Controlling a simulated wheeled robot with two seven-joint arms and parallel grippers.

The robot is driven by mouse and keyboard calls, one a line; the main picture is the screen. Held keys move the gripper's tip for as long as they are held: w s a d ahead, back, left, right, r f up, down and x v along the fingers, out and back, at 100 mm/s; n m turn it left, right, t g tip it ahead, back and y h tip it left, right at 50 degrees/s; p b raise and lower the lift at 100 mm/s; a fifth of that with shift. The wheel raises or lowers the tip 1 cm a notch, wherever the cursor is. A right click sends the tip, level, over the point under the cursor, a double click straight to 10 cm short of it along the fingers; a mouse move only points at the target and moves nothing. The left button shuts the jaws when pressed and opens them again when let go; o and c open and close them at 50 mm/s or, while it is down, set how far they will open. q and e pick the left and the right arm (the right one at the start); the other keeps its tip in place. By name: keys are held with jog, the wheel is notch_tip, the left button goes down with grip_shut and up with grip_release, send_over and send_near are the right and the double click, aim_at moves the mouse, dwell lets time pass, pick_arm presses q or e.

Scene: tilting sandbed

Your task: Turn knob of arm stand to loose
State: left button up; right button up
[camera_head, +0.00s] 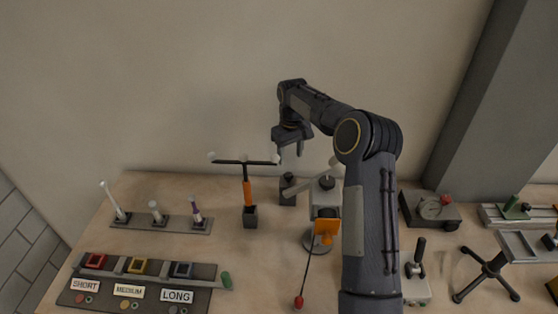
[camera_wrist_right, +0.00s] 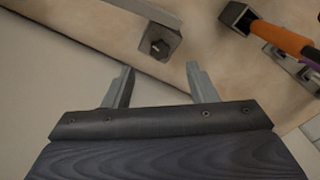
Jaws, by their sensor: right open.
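A dark upright block (camera_head: 287,192) stands near the back of the table, with a pale bar running from it toward the right; I take it for the arm stand. In the right wrist view the block (camera_wrist_right: 176,39) is grey, with a dark hexagonal knob (camera_wrist_right: 159,47) on it and the bar leading off to the upper left. My right gripper (camera_head: 290,150) is above the block and apart from it. In the right wrist view the gripper (camera_wrist_right: 160,80) is open, with nothing between its fingers. The knob's setting cannot be read. My left gripper is out of view.
Left of the stand is a T-shaped post with an orange grip (camera_head: 248,192). A grey device (camera_head: 327,196) with an orange part is close on the right. A rack of upright tools (camera_head: 160,223) and a labelled sorting tray (camera_head: 140,292) are further left. The wall is close behind.

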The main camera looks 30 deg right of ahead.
aim_at(288, 174)
jog(key=shift+w+d+f, duration=0.1)
jog(key=shift+w+f, duration=0.35)
jog(key=shift+f, duration=0.25)
jog(key=shift+f+p, duration=0.9)
jog(key=shift+f, duration=2.65)
jog(key=shift+c, duration=0.2)
jog(key=c, duration=0.9)
